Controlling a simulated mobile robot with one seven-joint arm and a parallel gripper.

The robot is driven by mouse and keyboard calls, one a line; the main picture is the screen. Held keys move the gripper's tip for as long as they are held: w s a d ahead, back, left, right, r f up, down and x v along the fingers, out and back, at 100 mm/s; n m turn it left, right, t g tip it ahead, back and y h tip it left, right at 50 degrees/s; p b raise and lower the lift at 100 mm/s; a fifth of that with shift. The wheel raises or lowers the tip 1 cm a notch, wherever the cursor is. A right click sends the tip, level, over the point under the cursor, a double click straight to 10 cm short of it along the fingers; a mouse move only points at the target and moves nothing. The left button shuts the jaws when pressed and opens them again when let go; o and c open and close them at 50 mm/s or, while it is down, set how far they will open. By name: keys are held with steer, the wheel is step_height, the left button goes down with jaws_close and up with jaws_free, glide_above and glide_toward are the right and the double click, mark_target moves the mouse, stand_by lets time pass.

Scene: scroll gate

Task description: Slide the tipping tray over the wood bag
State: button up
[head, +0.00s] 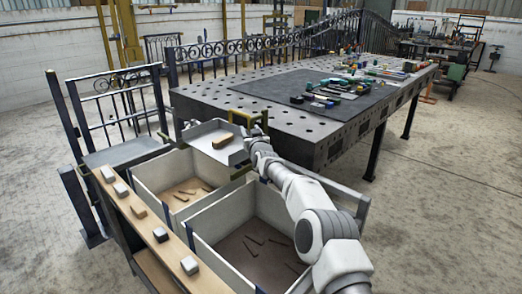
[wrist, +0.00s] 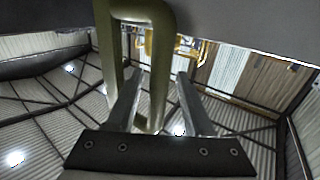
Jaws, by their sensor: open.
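The tipping tray (head: 206,130) is a shallow grey tray with a tan block (head: 223,140) in it. It sits at the far side of two pale open bags, near the table. The left bag (head: 150,171) has a tan, wood-coloured bottom and looks like the wood bag; the right bag (head: 215,258) has a darker bottom. An olive handle (head: 248,116) rises at the tray's right side. My gripper (head: 257,131) is at this handle. In the wrist view my gripper (wrist: 160,75) is open, with one bar of the olive handle (wrist: 161,60) between its fingers. Contact cannot be told.
A wooden shelf (head: 135,205) with several small blocks runs along the left bags' near side. A perforated metal table (head: 215,98) with tools stands behind the tray. A dark railing (head: 110,105) stands at left. Open floor (head: 450,190) lies to the right.

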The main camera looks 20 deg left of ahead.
steer(key=p+v, duration=0.2)
steer(key=v, duration=1.4)
steer(key=shift+d, duration=0.35)
steer(key=shift+s+r, duration=0.15)
steer(key=shift+r, duration=0.05)
